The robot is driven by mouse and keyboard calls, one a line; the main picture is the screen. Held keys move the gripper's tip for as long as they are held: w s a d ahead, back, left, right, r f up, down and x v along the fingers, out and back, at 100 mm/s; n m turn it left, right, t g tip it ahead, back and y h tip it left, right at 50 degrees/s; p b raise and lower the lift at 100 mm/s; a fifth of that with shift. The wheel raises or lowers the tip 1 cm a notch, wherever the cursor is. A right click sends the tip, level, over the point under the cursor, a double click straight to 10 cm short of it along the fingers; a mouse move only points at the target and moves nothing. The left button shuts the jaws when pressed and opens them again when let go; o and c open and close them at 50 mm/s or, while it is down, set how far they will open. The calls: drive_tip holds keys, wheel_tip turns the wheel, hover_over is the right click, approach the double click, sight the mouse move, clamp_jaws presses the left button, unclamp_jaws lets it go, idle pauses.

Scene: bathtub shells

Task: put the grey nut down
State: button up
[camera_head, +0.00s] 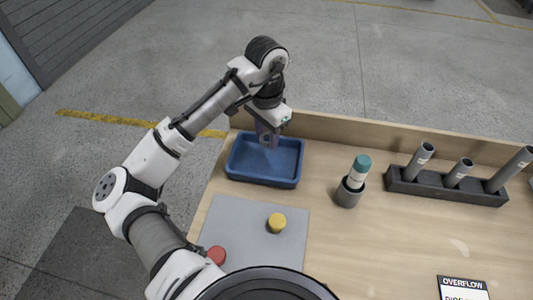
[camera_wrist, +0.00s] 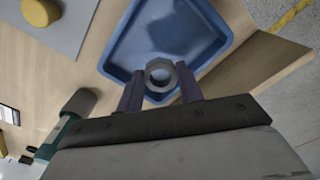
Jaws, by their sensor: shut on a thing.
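The grey nut (camera_wrist: 160,74) is held between the two fingers of my gripper (camera_wrist: 160,88) in the wrist view. My gripper is shut on it. Behind the nut in that view is the blue tray (camera_wrist: 118,72), which also shows in the head view (camera_head: 236,168). In the head view my gripper (camera_head: 268,138) is over the back part of the blue tray, and the nut is hard to make out there. The tray's visible floor looks empty. I cannot tell exactly how high the nut is above the tray floor.
A grey mat (camera_head: 240,238) bears a yellow cylinder (camera_head: 277,223) and a red one (camera_head: 216,255). A black rack (camera_head: 450,188) holds grey tubes. A raised wooden edge (camera_head: 400,136) runs behind the tray.

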sight(267, 163)
wheel_tip(267, 163, down, 8)
drive_tip(key=shift+f+p, duration=0.1)
drive_tip(key=shift+p, duration=0.2)
drive_tip(key=shift+f, duration=0.15)
drive_tip(key=o, duration=1.1)
drive_tip(key=shift+c, duration=0.2)
wheel_tip(267, 163, up, 12)
drive_tip(key=shift+r+b, duration=0.2)
drive_tip(key=shift+b, duration=0.1)
